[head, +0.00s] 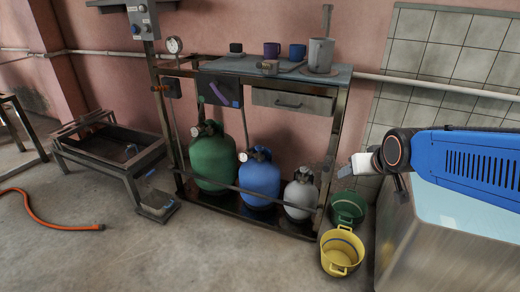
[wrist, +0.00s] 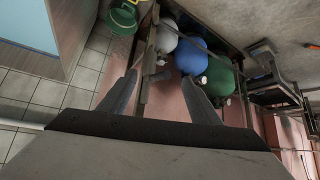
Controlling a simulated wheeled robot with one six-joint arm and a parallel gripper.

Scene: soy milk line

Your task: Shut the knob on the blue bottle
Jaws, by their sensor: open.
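The blue bottle (head: 259,182) stands upright on the low shelf of a metal bench, between a green bottle (head: 212,162) and a grey one (head: 299,197). Its knob and gauge (head: 258,154) are at its top, too small to tell how the knob is turned. In the wrist view the blue bottle (wrist: 190,58) shows at the top, beyond the fingers. My gripper (head: 350,168) is at the right, clear of the bench and well apart from the blue bottle. In the wrist view its two fingers (wrist: 160,88) are spread, with nothing between them.
A rail (head: 250,190) crosses in front of the bottles. The bench top (head: 345,76) with cups and a drawer (head: 292,103) is above them. A yellow bucket (head: 341,252) and a green bucket (head: 348,208) stand at the right. The floor in front is clear.

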